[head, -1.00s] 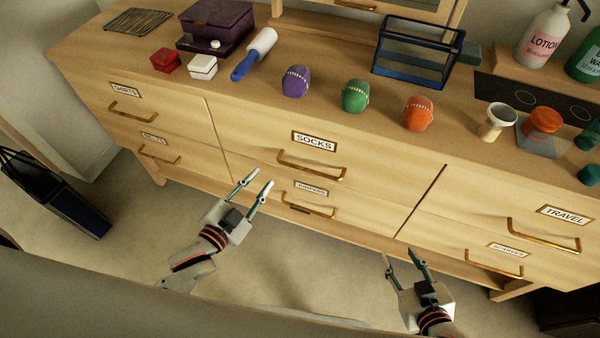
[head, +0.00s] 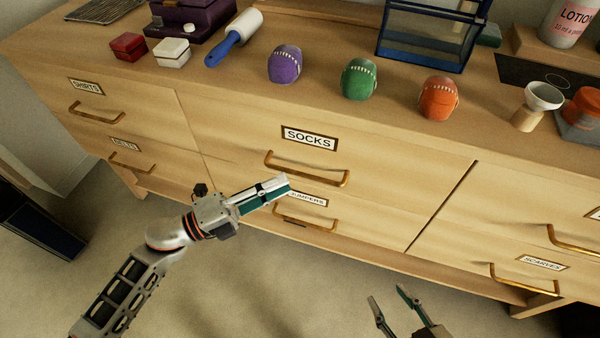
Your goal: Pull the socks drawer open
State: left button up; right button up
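The socks drawer (head: 235,150) is the upper middle drawer of the wooden dresser, marked with a SOCKS label (head: 309,138). Its front looks flush with its neighbours. Its brass bar handle (head: 308,177) is below the label. My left gripper (head: 286,187) is just below the handle's left part in the picture, overlapping the jumpers drawer label. I cannot tell its exact distance from the handle. Its fingers nearly overlap in this view, so their gap is unclear; nothing shows between them. My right gripper (head: 390,294) is open and empty, low in front of the dresser.
Below is the jumpers drawer handle (head: 305,219). Floor in front is clear.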

aim_at(303, 173)
pick_arm(q)
jog(key=x, duration=0.6)
jog(key=shift+w+d+r, duration=0.1)
jog(key=shift+w+d, duration=0.05)
jog(key=shift+d, duration=0.1)
grip_shut()
